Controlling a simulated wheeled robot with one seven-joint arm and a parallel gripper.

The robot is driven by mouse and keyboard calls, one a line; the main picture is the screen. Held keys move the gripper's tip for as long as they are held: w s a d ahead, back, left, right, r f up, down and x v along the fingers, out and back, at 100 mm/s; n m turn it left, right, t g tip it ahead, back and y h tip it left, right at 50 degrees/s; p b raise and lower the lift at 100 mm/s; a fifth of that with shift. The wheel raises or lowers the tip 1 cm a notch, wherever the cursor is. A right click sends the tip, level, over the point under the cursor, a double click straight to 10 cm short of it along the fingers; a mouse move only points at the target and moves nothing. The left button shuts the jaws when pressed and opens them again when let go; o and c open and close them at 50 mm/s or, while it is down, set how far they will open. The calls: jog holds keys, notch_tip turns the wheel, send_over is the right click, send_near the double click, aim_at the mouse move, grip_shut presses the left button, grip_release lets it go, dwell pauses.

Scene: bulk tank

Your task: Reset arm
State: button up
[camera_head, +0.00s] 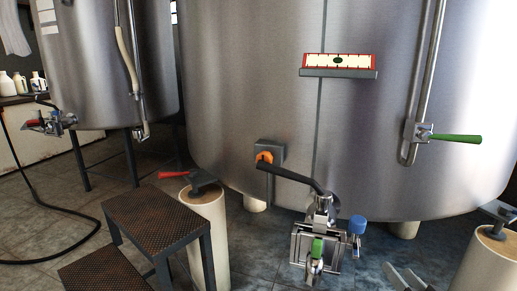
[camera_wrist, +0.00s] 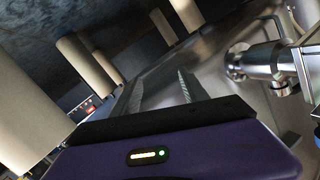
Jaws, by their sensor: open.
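My gripper (camera_head: 407,279) shows at the bottom edge of the head view, right of the tank's outlet valve. Only its grey fingers are visible there. In the wrist view my gripper (camera_wrist: 159,90) has its two fingers spread apart with nothing between them. The big steel tank (camera_head: 250,90) fills most of the head view. Its outlet valve (camera_head: 318,235), with a green handle and a blue knob, is near the tank's foot. A metal fitting (camera_wrist: 262,62) shows at the right of the wrist view, apart from the fingers.
A step stool (camera_head: 160,220) stands front left. A cream post with a red handle (camera_head: 200,215) is beside it, and another post (camera_head: 485,260) stands at right. A green lever (camera_head: 455,138) sticks out from the pipe. A second tank (camera_head: 100,60) is behind left; a black hose (camera_head: 60,258) lies on the floor.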

jog(key=s+a+n+g, duration=0.1)
jog(key=s+a, duration=0.4)
jog(key=s, duration=1)
jog(key=s+a+f+n, duration=0.15)
jog(key=s+a, duration=0.35)
jog(key=s, duration=1)
jog(key=s+a+n+g, duration=0.15)
jog(key=s+a, duration=0.45)
jog(key=s, duration=1)
notch_tip(320, 180, up, 36)
jog(key=p, duration=3.5)
jog(key=shift+w+d+t+h+p, duration=0.2)
jog(key=shift+t+h+p, duration=0.1)
jog(key=shift+t, duration=0.15)
